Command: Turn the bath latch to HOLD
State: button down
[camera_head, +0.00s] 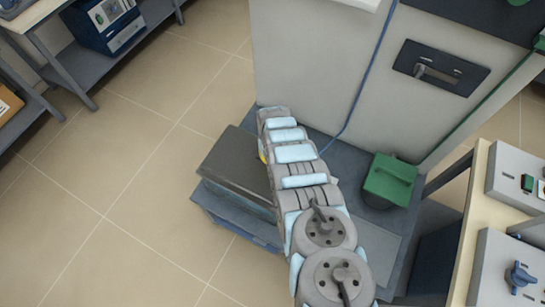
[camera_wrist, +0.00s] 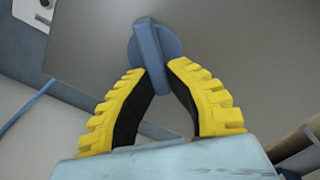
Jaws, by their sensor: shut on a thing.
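A blue-grey latch knob (camera_wrist: 155,42), a round disc with a raised bar across it, sits on a flat grey surface (camera_wrist: 235,45) in the wrist view. My gripper (camera_wrist: 158,72) has yellow ribbed fingers with black inner faces. Its fingertips are shut on the lower part of the bar. In the head view the latch is hidden behind my arm, and only a sliver of yellow shows at the arm's left edge. A dark grey box (camera_head: 232,160) stands there, partly covered by the arm. I cannot read any HOLD mark.
A grey cabinet (camera_head: 300,60) stands behind, with a lever on a black plate (camera_head: 440,68) and a blue cable (camera_head: 368,80). A green-lidded container (camera_head: 390,180) is right of my arm. A bench (camera_head: 472,225) with control boxes is at the right. Tiled floor (camera_head: 110,170) is clear at left.

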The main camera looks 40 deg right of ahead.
jog(key=n, duration=0.4)
jog(key=shift+a+n, duration=0.3)
jog(key=shift+a, duration=0.05)
jog(key=shift+a+n+p, duration=0.15)
jog(key=shift+n+p, duration=0.1)
jog(key=shift+n, duration=0.65)
jog(key=shift+a+n+p, duration=0.15)
jog(key=shift+n+p, duration=0.05)
jog(key=shift+n, duration=0.7)
jog(key=c, duration=1.1)
grip_release()
jog(key=shift+o, duration=0.2)
jog(key=shift+r, duration=0.1)
